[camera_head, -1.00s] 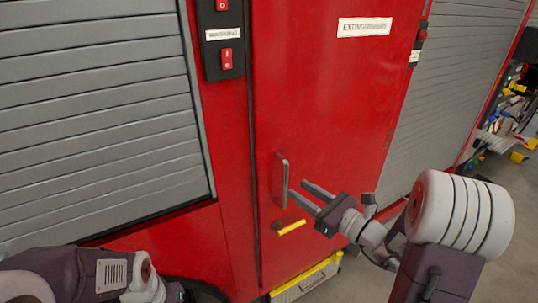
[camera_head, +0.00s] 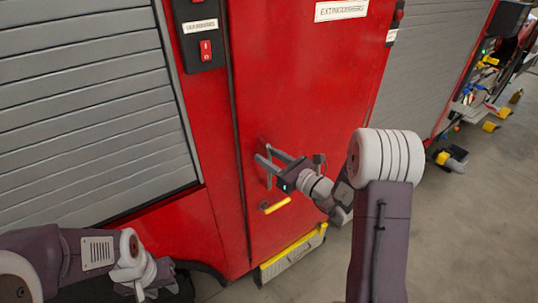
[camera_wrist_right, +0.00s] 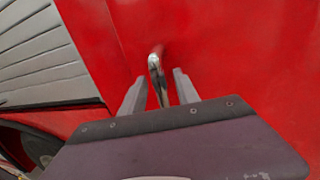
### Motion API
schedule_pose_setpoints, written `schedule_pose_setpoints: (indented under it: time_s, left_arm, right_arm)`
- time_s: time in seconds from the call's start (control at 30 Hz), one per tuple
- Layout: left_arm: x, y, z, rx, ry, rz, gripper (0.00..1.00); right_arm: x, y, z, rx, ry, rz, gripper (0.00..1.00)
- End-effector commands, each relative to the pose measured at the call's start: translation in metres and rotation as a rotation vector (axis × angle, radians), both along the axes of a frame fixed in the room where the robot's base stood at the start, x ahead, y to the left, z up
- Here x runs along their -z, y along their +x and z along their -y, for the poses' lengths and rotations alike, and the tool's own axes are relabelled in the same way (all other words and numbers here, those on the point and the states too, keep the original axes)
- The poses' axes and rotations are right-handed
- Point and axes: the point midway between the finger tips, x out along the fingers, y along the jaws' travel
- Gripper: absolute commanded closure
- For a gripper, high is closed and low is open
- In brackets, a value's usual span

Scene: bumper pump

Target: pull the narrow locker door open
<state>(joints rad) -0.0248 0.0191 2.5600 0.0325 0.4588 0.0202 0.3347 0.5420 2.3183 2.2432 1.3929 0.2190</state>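The narrow locker door (camera_head: 300,90) is a tall red panel with a white "EXTINGUISHERS" label, and it looks closed. Its upright metal handle (camera_wrist_right: 154,66) stands out from the lower left part of the door. My right gripper (camera_head: 268,154) is at the handle, which its fingers partly hide in the head view. In the right wrist view my right gripper (camera_wrist_right: 154,85) is open, one finger on each side of the handle, with gaps showing. My left arm is low at the left of the head view. Its gripper (camera_head: 150,284) is small there, its fingers unclear.
A yellow lever (camera_head: 277,205) sits just below the handle. A yellow-edged step (camera_head: 292,256) stands under the door. Grey roller shutters (camera_head: 85,100) flank it, with a red rocker switch (camera_head: 206,50) at left. Grey floor (camera_head: 455,235) is open at right.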

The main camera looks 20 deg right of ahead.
Motion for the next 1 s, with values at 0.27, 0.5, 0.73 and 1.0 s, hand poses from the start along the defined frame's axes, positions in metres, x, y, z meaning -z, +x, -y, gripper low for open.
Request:
schedule_pose_setpoints:
  time_s: [0.27, 0.5, 0.73, 1.0]
  left_arm:
    - [0.0003, 0.0, 0.0, 0.0, 0.0, 0.0, 0.64]
    - [0.0003, 0.0, 0.0, 0.0, 0.0, 0.0, 0.64]
    - [0.0002, 0.0, 0.0, 0.0, 0.0, 0.0, 0.64]
    - [0.0002, 0.0, 0.0, 0.0, 0.0, 0.0, 0.64]
  right_arm:
    - [0.0001, -0.0003, 0.0003, 0.0, 0.0, 0.0, 1.0]
    - [0.0001, -0.0004, 0.0003, 0.0, 0.0, 0.0, 1.0]
    - [0.0, -0.0004, 0.0003, 0.0, 0.0, 0.0, 1.0]
    - [0.0, -0.0004, 0.0003, 0.0, 0.0, 0.0, 1.0]
